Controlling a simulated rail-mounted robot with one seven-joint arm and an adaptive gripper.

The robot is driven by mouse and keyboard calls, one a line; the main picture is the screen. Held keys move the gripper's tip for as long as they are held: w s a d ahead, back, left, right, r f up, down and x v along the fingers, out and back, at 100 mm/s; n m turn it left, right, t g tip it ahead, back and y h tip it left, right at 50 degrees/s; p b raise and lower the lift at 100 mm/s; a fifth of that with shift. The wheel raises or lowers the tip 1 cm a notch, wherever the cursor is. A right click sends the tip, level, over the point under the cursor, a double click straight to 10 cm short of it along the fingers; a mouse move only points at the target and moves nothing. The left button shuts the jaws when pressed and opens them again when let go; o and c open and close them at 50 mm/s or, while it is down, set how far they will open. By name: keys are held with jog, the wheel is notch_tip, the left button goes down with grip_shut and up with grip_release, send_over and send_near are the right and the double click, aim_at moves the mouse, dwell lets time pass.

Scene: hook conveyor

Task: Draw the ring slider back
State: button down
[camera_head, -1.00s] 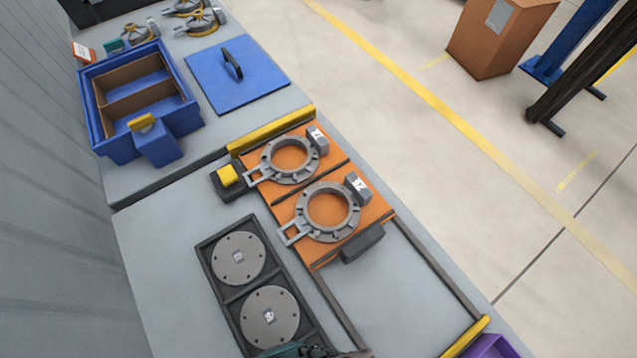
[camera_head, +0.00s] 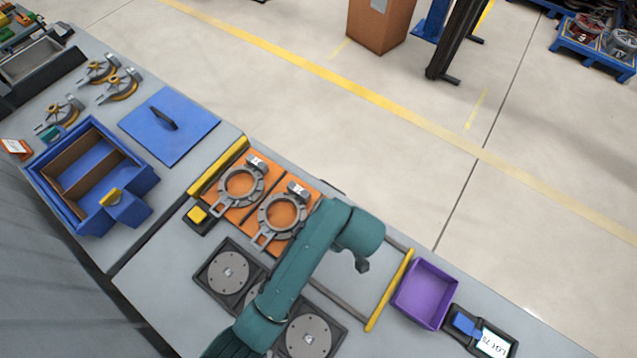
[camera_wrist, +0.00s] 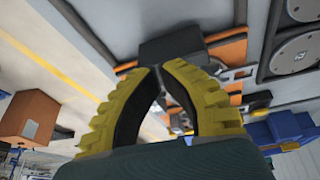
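The ring slider is an orange plate (camera_head: 236,214) with two grey ring fixtures, the near one (camera_head: 283,214) and the far one (camera_head: 241,186). It sits at the far end of two dark rails. My teal arm crosses the plate's near right edge and hides its black handle in the head view. In the wrist view a black block (camera_wrist: 172,47), apparently that handle, lies just beyond my fingertips beside orange plate edges (camera_wrist: 231,52). My gripper (camera_wrist: 158,70) has yellow ribbed fingers with dark inner faces. Their tips are close together; contact with the block cannot be told.
Yellow end bars (camera_head: 390,290) bound the rails. A black tray (camera_head: 228,270) with grey discs lies beside them, partly under my arm. A purple bin (camera_head: 425,294) stands to the right. A blue divided box (camera_head: 92,175) and blue lid (camera_head: 168,127) are at left. The rail stretch is clear.

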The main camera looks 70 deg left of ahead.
aim_at(296, 231)
jog(key=shift+n+g+h, duration=0.3)
jog(key=shift+n+g, duration=0.2)
jog(key=shift+n, duration=0.2)
jog(key=s+a+r+p, duration=0.1)
jog(key=s+r+p, duration=0.1)
jog(key=s, duration=0.1)
jog(key=s+a+r+p, duration=0.1)
jog(key=s, duration=0.1)
jog(key=shift+s+a+r, duration=0.1)
jog(key=shift+a, duration=0.25)
jog(key=x, duration=1)
jog(key=shift+a+b, duration=0.1)
jog(key=shift+b, duration=0.25)
